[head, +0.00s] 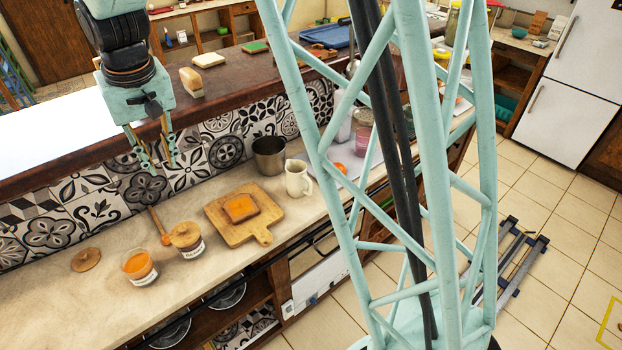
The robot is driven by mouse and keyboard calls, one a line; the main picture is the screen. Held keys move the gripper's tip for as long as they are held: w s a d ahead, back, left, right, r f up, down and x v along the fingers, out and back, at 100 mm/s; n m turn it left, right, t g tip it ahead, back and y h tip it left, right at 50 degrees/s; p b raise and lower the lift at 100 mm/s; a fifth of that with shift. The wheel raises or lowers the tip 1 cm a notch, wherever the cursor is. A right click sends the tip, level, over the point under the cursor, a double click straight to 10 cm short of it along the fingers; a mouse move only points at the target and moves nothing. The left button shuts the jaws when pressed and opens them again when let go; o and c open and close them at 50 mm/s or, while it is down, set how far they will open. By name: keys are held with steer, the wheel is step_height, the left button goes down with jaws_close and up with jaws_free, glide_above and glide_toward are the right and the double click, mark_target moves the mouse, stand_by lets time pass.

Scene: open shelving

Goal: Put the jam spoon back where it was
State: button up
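The jam spoon (157,224) has a thin wooden handle and an orange-coated end. It is on the counter just left of a lidded jar (187,242); I cannot tell whether it touches the jar. An open glass jar (140,268) of orange jam stands in front, to the left. A round wooden lid (86,259) lies on the counter farther left. A slice of bread with orange spread (240,208) lies on a wooden cutting board (222,222). My gripper (160,168) points down above the spoon, fingers apart and with nothing visible between them.
A dark metal pot (269,157) and a cream jug (298,178) stand behind the board. The tiled backsplash (100,210) rises to a dark raised ledge (225,85) close to my gripper. The counter's left end is clear. My pale green column hides part of the right side.

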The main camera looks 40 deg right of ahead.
steer(key=s+d+r+t, duration=0.1)
steer(key=s+d+r, duration=0.4)
steer(key=s+r, duration=0.3)
steer(key=s+d+r, duration=0.4)
steer(key=s+r, duration=0.2)
steer(key=s, duration=0.5)
steer(key=s+d+r, duration=0.1)
steer(key=s+d, duration=0.1)
steer(key=s, duration=0.9)
steer(key=s+d+r, duration=0.1)
steer(key=s+d, duration=0.2)
steer(key=s, duration=0.8)
steer(key=shift+s+d+r+m+t, duration=0.2)
steer(key=shift+s+m+t, duration=0.1)
steer(key=shift+w+r, duration=0.1)
steer(key=shift+r, duration=0.05)
